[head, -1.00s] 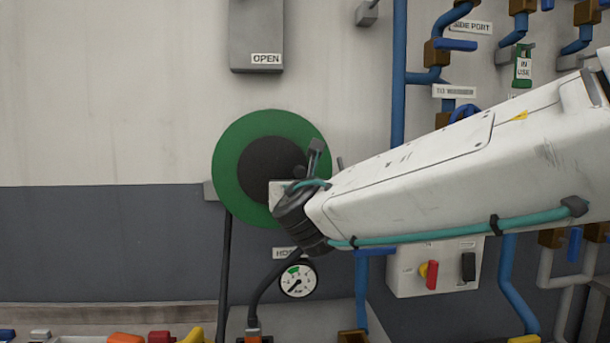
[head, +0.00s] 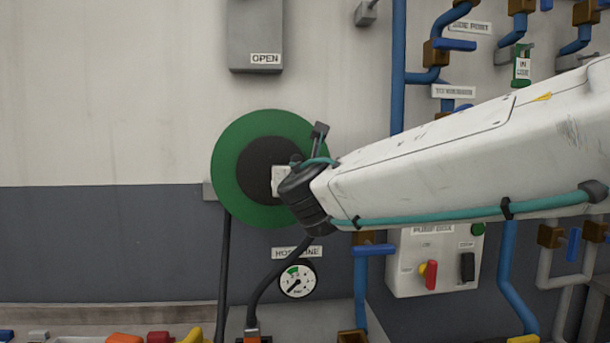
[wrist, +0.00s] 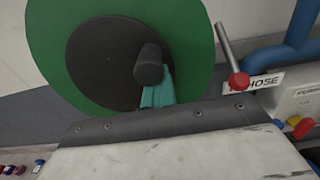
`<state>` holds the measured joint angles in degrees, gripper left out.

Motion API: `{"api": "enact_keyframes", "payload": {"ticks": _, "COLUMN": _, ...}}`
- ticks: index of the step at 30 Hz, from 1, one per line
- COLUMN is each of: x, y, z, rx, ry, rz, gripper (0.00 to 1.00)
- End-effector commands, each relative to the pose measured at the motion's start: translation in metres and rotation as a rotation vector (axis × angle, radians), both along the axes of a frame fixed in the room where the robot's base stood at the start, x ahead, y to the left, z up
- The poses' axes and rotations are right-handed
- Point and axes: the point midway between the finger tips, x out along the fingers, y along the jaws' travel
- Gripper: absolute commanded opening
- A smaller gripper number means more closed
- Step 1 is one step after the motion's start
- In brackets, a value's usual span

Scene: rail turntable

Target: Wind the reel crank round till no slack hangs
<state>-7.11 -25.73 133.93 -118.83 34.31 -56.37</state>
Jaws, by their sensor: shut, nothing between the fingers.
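The hose reel (head: 232,172) is a green disc with a black hub (head: 262,172), upright on the wall in the head view. In the wrist view the reel (wrist: 192,40) fills the upper middle. In the head view my wrist hides the fingers and the crank. A black hose (head: 268,284) curves down from behind my wrist to an orange fitting (head: 252,334).
A round gauge (head: 297,281) sits below the reel under a label. A pump box (head: 408,274) with a red lever is to the right, among blue pipes (head: 398,75). In the wrist view a metal rod with a red end (wrist: 238,80) stands right of the reel.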

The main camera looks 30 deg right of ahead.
Motion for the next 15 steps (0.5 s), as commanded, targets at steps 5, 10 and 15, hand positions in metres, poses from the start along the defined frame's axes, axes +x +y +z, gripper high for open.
{"api": "enact_keyframes", "payload": {"ticks": 5, "x": 0.000, "y": 0.000, "z": 0.000, "rx": 0.001, "ry": -0.001, "rz": -0.001, "gripper": 0.00}}
{"api": "enact_keyframes", "payload": {"ticks": 10, "x": 0.000, "y": 0.000, "z": 0.005, "rx": 0.002, "ry": -0.002, "rz": -0.001, "gripper": 0.00}}
{"api": "enact_keyframes", "payload": {"ticks": 15, "x": 0.001, "y": 0.002, "z": 0.013, "rx": 0.002, "ry": -0.002, "rz": -0.001, "gripper": 0.00}}
